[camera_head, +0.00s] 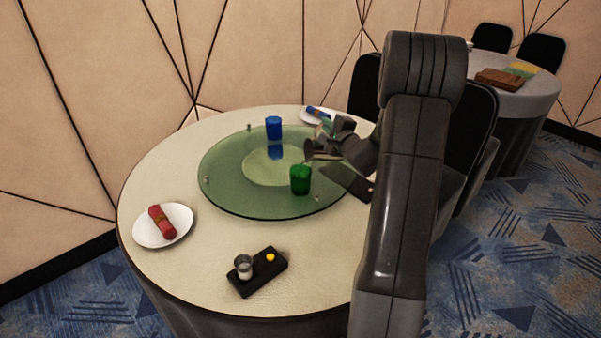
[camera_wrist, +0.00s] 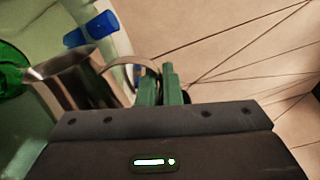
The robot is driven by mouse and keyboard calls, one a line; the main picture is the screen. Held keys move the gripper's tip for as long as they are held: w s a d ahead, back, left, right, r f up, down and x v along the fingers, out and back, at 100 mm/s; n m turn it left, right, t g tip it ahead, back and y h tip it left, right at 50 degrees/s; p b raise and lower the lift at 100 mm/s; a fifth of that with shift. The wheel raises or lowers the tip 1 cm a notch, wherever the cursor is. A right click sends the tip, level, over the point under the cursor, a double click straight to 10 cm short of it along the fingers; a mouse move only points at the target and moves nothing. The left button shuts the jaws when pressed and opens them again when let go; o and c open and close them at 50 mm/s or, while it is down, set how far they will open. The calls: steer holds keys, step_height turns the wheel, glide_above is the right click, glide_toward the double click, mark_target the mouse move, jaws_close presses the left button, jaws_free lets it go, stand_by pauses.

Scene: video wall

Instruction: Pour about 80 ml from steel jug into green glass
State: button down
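The green glass (camera_head: 300,180) stands upright near the front right of the glass turntable. It shows at the left edge of the wrist view (camera_wrist: 11,76). The steel jug (camera_head: 318,150) is up behind and slightly right of the green glass, partly hidden by my arm. In the wrist view the jug (camera_wrist: 82,82) has its lip close to the green glass and looks tilted. My gripper (camera_wrist: 161,80) has its green fingers close together at the jug's handle and looks shut on it. No liquid stream shows, and the level inside the glass cannot be seen.
A blue glass (camera_head: 273,128) stands at the back of the turntable (camera_head: 225,190). A plate with a red napkin (camera_head: 161,222), a black tray (camera_head: 245,284) with a small cup, and a plate with a blue roll (camera_head: 318,112) sit around the table rim. Dark chairs stand behind.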

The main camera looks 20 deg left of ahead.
steer(key=shift+s+a, duration=0.1)
steer(key=shift+r, duration=0.15)
steer(key=shift+w+d+r+p, duration=0.1)
steer(key=shift+w+d+p, duration=0.25)
steer(key=shift+p, duration=0.65)
steer(key=w+p, duration=0.1)
steer(key=d+f+m+p, duration=0.1)
steer(key=p, duration=0.1)
steer(key=shift+w+d+f+m, duration=0.1)
steer(key=shift+w+d+m, duration=0.2)
steer(key=shift+w, duration=0.05)
steer(key=shift+w+d+f+m+b, duration=0.1)
steer(key=shift+w+f+m+b, duration=0.1)
steer(key=shift+f+b, duration=0.2)
steer(key=shift+w+d+f+m+b, duration=0.1)
steer(key=shift+f+m+b, duration=0.1)
steer(key=shift+f+b, duration=0.15)
steer(key=shift+w+d, duration=0.1)
steer(key=shift+w+d+f+m+b, duration=0.3)
steer(key=shift+w+f+m+b, duration=0.1)
steer(key=shift+f+m, duration=0.25)
steer(key=shift+w+d+f+m+b, duration=0.3)
steer(key=shift+f+m+b, duration=0.15)
steer(key=shift+m, duration=0.3)
